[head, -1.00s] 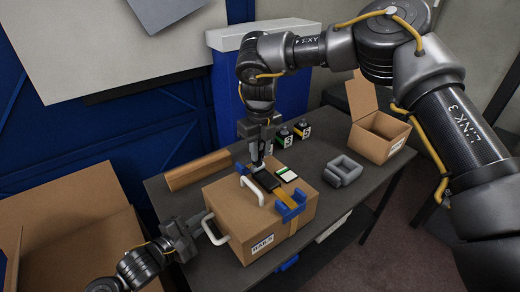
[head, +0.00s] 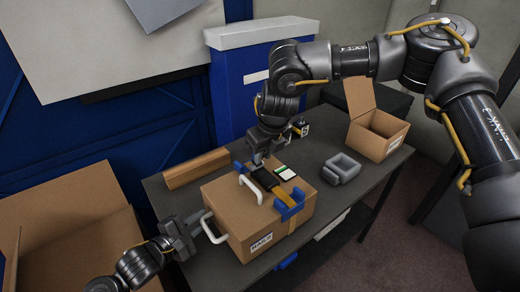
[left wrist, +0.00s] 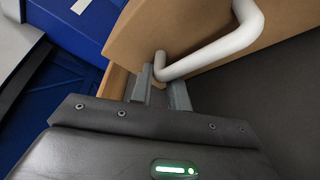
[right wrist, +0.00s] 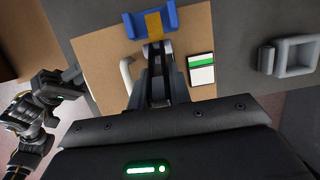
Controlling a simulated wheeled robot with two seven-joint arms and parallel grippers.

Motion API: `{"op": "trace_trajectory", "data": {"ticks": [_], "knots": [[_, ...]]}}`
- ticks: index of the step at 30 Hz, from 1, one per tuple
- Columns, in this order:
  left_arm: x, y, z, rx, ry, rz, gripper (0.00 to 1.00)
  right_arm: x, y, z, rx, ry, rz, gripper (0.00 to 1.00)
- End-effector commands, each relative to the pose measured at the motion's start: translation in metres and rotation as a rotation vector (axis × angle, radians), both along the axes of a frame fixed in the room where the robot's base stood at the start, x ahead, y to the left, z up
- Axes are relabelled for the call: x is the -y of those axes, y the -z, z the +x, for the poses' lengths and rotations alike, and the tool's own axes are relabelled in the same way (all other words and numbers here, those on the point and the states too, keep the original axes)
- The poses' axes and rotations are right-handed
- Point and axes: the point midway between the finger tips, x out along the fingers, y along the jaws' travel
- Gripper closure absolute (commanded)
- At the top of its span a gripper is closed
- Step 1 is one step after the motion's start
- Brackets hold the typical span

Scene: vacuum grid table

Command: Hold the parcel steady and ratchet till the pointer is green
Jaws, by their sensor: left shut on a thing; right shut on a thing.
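The brown parcel (head: 245,225) sits on the dark table, with a yellow strap (head: 291,222) and a blue corner guard (head: 289,206) over its edge. My left gripper (head: 196,226) is shut on the white side handle (head: 214,232); the left wrist view shows its fingers at the end of this handle (left wrist: 215,47). My right gripper (head: 257,161) is shut on the lever of the dark ratchet (head: 265,179) on top of the parcel, its wrist tilted. The gauge card (head: 286,174) beside it shows green and white in the right wrist view (right wrist: 201,70); its pointer is too small to read.
A second white handle (head: 250,190) stands on the parcel's top. A grey ring-shaped holder (head: 341,168) and a small open carton (head: 378,135) are to the right. A long cardboard piece (head: 197,168) lies behind the parcel. A large open carton (head: 70,220) is at left.

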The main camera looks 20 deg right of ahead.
Motion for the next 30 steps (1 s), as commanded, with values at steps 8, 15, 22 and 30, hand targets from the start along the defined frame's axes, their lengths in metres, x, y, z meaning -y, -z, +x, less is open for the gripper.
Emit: {"op": "trace_trajectory", "data": {"ticks": [8,15,22,30], "knots": [[0.001,-0.001,0.0,0.003,0.001,-0.003,1.0,0.007,0.014,-0.021,0.236,-0.001,0.096,1.0],[0.001,-0.002,0.0,0.003,0.002,-0.003,1.0,0.011,0.026,-0.033,0.438,-0.002,0.175,1.0],[0.001,-0.002,0.0,0.004,0.003,-0.004,1.0,0.01,0.034,-0.039,0.563,-0.006,0.23,1.0],[0.003,-0.002,-0.001,0.004,0.004,-0.005,1.0,0.006,0.041,-0.045,0.657,-0.017,0.28,1.0]]}}
